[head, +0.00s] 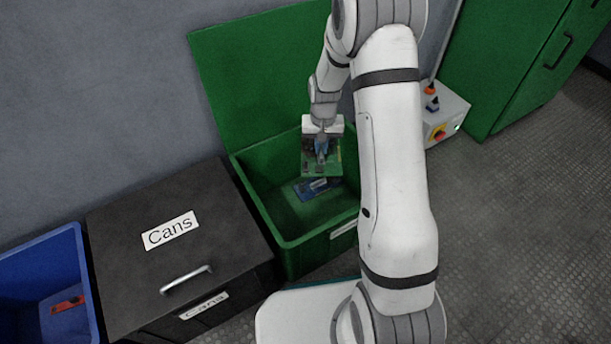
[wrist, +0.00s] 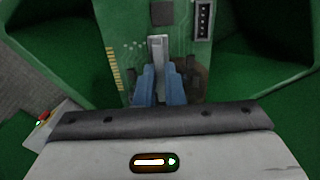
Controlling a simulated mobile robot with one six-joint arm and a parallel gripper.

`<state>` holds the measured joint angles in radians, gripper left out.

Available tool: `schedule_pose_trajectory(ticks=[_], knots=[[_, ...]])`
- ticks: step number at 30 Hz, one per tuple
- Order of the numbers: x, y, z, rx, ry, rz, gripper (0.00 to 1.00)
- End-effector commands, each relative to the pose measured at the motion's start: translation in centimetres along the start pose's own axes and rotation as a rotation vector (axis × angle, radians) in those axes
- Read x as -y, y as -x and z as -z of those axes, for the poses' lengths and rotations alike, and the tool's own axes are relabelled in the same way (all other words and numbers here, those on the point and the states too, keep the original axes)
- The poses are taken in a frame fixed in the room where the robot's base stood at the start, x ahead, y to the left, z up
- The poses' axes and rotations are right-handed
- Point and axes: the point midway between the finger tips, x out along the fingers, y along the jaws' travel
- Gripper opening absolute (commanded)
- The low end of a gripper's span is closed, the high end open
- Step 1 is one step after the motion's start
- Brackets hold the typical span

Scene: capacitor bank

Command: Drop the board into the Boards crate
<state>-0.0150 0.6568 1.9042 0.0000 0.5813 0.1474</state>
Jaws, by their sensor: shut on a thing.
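My gripper (head: 321,150) is shut on a green circuit board (head: 313,171), over the inside of an open green crate (head: 290,243). In the wrist view the blue fingertips (wrist: 159,84) close on a light grey part of the board (wrist: 122,38), which has a dark chip and gold edge contacts. The green crate's lid stands raised behind it against the wall. A label on the crate's front is mostly hidden by my arm, so I cannot read it. A blue board-like piece (head: 312,188) lies on the crate floor below the held board.
A black box (head: 180,250) labelled "Cans", with a closed lid and handle, stands left of the green crate. A blue bin (head: 35,255) with a red item is at far left. A grey control box (head: 445,115) and green cabinet (head: 525,60) stand right.

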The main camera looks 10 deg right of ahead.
Motion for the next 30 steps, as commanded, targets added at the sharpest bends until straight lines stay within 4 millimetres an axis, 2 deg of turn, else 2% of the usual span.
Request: schedule_pose_trajectory(ticks=[3, 4, 12, 22, 26, 30], knots=[[0.0, 0.1, 0.0, -0.001, 0.0, 0.0, 0.0], [0.0, 0.1, 0.0, -0.001, 0.0, 0.0, 0.11], [0.1, 0.1, 0.0, -0.001, 0.001, 0.0, 0.33], [0.1, 0.5, 0.0, -0.001, 0.001, 0.0, 0.34], [0.1, 1.9, 0.1, -0.003, 0.001, 0.0, 0.34], [0.1, 4.2, 0.2, -0.004, 0.001, 0.001, 0.34]])
